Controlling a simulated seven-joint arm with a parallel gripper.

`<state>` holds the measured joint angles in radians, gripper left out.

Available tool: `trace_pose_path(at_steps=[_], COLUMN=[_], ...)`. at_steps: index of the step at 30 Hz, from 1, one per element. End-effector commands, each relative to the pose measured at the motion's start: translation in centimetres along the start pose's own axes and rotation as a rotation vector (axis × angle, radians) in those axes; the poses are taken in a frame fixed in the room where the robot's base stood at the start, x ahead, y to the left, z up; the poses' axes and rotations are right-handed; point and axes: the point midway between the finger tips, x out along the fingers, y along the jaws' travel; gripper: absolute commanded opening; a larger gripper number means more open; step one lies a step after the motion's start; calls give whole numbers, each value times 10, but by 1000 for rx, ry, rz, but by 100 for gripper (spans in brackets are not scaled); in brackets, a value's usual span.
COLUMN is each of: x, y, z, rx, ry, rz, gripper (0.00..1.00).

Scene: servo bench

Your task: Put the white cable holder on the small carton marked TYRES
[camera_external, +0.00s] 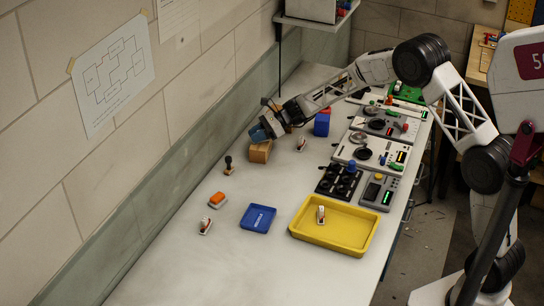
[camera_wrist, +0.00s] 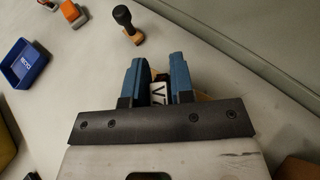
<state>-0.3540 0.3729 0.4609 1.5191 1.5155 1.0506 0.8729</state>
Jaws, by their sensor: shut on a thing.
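My gripper (camera_external: 264,131) is at the far end of the bench, just over a small brown carton (camera_external: 260,152). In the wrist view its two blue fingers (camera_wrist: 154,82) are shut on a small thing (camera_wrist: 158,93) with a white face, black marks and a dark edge. The fingers hide much of it, so I cannot tell surely that it is the white cable holder. No TYRES marking can be read. I cannot tell whether the held thing touches the carton.
A dark-handled stamp (camera_external: 228,165), an orange-topped block (camera_external: 217,200), a small white item (camera_external: 205,226) and a blue tray (camera_external: 258,218) stand nearer the camera. Blue and red blocks (camera_external: 321,126) and panels (camera_external: 371,148) lie to the right.

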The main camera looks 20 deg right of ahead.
Motion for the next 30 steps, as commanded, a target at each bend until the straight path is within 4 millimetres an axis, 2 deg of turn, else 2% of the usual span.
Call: trace_pose_path(at_steps=[2,3,7,20,26,30], x=[1,1,1,-2,-18,-37], y=[0,0,0,0,0,0], z=[-2,-2,-2,2,2,1], rx=[1,0,0,0,0,1], ry=[0,0,0,0,0,-1], rz=[0,0,0,0,-2,-2], gripper=[0,28,48,48,48,48])
